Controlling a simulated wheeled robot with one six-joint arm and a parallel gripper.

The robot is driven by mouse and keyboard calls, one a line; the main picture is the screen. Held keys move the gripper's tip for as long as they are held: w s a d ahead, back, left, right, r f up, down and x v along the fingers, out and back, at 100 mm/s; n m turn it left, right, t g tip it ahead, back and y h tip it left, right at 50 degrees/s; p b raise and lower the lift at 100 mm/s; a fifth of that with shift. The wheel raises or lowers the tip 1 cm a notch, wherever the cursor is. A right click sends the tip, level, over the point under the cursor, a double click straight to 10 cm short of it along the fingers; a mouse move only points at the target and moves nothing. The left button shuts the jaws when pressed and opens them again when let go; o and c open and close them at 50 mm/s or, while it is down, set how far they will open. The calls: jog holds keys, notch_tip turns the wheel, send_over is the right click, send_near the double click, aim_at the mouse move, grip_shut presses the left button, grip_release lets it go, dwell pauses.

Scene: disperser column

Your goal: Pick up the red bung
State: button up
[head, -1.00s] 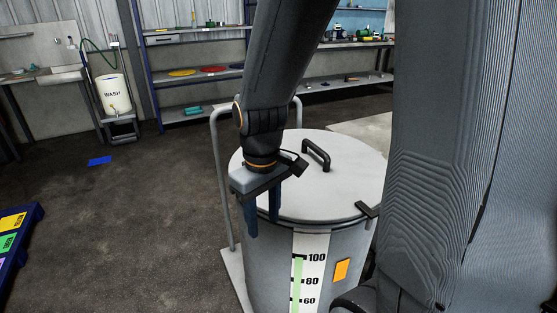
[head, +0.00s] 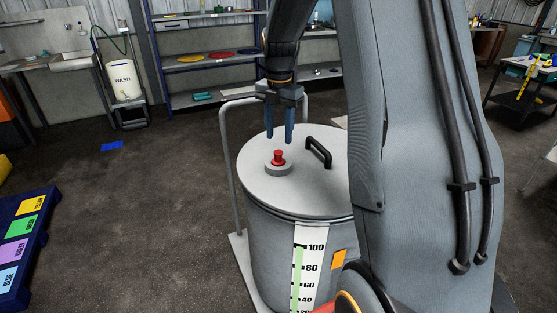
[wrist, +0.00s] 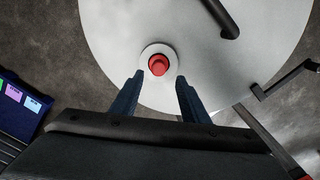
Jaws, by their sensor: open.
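The red bung (head: 278,158) sits upright in a pale round collar on the lid of the grey drum. In the wrist view the bung (wrist: 158,65) is seen from above, just beyond the fingertips and roughly centred between them. My gripper (head: 279,141) points down above the lid with its two blue fingers apart. Nothing is between the fingers. In the head view the fingertips appear a little above and behind the bung, not touching it. The gripper's fingers also show in the wrist view (wrist: 160,80).
A black lid handle (head: 318,152) stands right of the bung. The drum lid (head: 275,198) is otherwise mostly bare. A metal trolley rail (head: 232,180) rises at the drum's left. A blue tray with coloured labels (head: 20,235) lies at far left. Open floor separates them.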

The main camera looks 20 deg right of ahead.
aim_at(278, 152)
notch_tip(278, 152, down, 2)
jog(key=shift+f+p, duration=0.1)
jog(key=shift+p, duration=0.25)
jog(key=shift+a+f+p, duration=0.2)
jog(key=shift+f+p, duration=0.95)
jog(key=shift+f, duration=1.6)
grip_shut()
